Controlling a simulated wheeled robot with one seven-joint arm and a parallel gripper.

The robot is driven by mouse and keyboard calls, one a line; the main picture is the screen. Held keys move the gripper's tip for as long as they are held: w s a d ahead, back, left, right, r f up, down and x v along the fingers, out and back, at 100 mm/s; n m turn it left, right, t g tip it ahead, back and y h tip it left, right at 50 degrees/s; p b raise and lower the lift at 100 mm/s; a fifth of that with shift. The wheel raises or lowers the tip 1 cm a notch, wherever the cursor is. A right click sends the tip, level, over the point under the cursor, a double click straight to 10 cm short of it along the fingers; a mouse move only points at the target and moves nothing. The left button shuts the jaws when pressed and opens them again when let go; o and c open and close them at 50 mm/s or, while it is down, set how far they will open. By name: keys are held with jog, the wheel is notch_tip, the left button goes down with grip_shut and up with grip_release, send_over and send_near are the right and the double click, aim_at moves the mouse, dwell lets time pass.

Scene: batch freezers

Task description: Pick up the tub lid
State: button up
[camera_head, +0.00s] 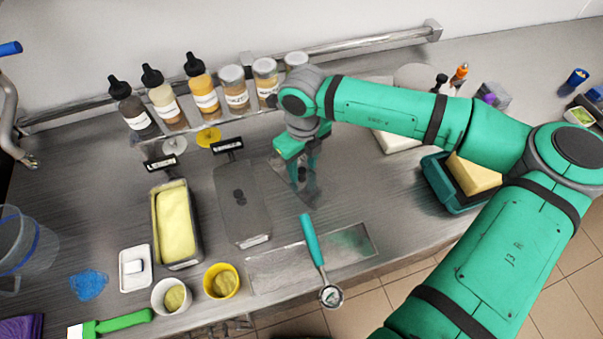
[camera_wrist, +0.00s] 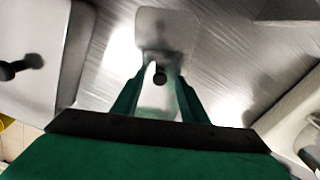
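The tub lid (camera_wrist: 166,22) looks like a clear, rounded rectangular plate with a small dark knob (camera_wrist: 160,78). In the head view, a see-through lid (camera_head: 309,186) lies on the steel counter below my gripper (camera_head: 298,157), partly hidden by it. In the wrist view my gripper (camera_wrist: 160,75) has its two green fingers apart, one on each side of the knob. I cannot tell whether either finger touches it. A grey lidded tub (camera_head: 240,205) stands to the left of the clear lid, and an open tub of yellow ice cream (camera_head: 176,222) stands further left.
A scoop with a teal handle (camera_head: 312,240) lies near the counter's front edge. A teal tub with a yellow block (camera_head: 474,176) stands to the right, under my arm. Sauce bottles (camera_head: 163,97) and jars (camera_head: 233,90) line a rack behind.

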jog(key=shift+a, duration=0.1)
grip_shut()
jog(key=shift+w, duration=0.1)
jog(key=shift+w+r, duration=0.15)
jog(key=shift+r, duration=0.45)
jog(key=s+a+r, duration=0.1)
jog(key=s+r, duration=1)
jog(key=s, duration=0.3)
jog(key=shift+s+a+r, duration=0.15)
jog(key=shift+a+r, duration=0.2)
jog(key=shift+a, duration=0.05)
